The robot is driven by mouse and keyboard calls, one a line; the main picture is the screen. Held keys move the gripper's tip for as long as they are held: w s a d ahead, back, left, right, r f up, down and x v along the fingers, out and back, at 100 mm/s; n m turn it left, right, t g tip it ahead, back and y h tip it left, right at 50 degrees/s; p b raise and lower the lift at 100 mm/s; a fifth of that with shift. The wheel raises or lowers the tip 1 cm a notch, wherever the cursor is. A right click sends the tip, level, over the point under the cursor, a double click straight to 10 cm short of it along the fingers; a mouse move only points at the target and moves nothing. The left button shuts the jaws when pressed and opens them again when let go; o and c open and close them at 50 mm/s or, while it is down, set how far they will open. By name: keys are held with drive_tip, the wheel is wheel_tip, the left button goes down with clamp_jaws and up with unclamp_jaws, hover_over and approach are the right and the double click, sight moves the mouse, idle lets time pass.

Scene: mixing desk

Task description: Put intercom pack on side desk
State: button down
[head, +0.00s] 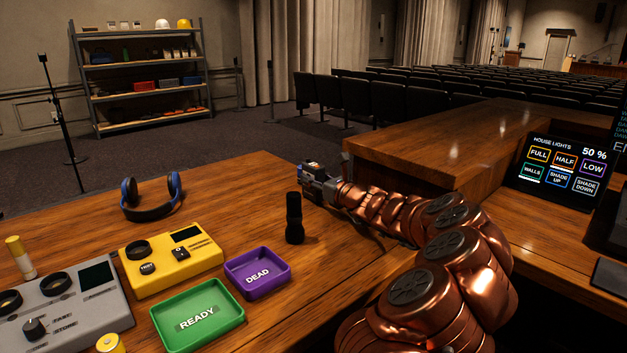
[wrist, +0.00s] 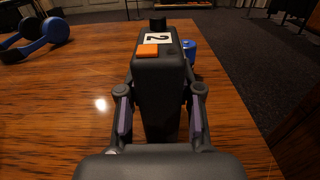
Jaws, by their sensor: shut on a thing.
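My gripper (head: 322,187) is shut on the intercom pack (head: 311,170), at the far right part of the wooden desk (head: 215,195). In the wrist view the pack (wrist: 158,75) is a dark grey box with an orange button and a white label reading 2. It stands between the two fingers (wrist: 160,118), which press on its sides. A small blue cylindrical part (wrist: 189,48) shows at the pack's right side. The pack's underside is hidden, so I cannot tell whether it touches the desk.
Blue headphones (head: 152,197) lie left of the pack. A black torch-like cylinder (head: 294,218) stands near my arm. A purple DEAD tray (head: 285,283), green READY tray (head: 235,318) and yellow tester (head: 150,283) sit nearer. A raised wooden counter (head: 400,160) borders the right.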

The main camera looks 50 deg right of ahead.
drive_tip(key=c, duration=0.8)
unclamp_jaws()
drive_tip(key=shift+f, duration=0.15)
drive_tip(key=shift+o, duration=0.2)
drive_tip(key=shift+s+r, duration=0.2)
drive_tip(key=shift+s, duration=0.05)
drive_tip(key=s, duration=0.3)
drive_tip(key=s+a, duration=0.1)
drive_tip(key=s, duration=0.3)
drive_tip(key=s+p, duration=0.1)
drive_tip(key=s, duration=0.3)
drive_tip(key=shift+s+a, duration=0.2)
drive_tip(key=shift+s, duration=0.05)
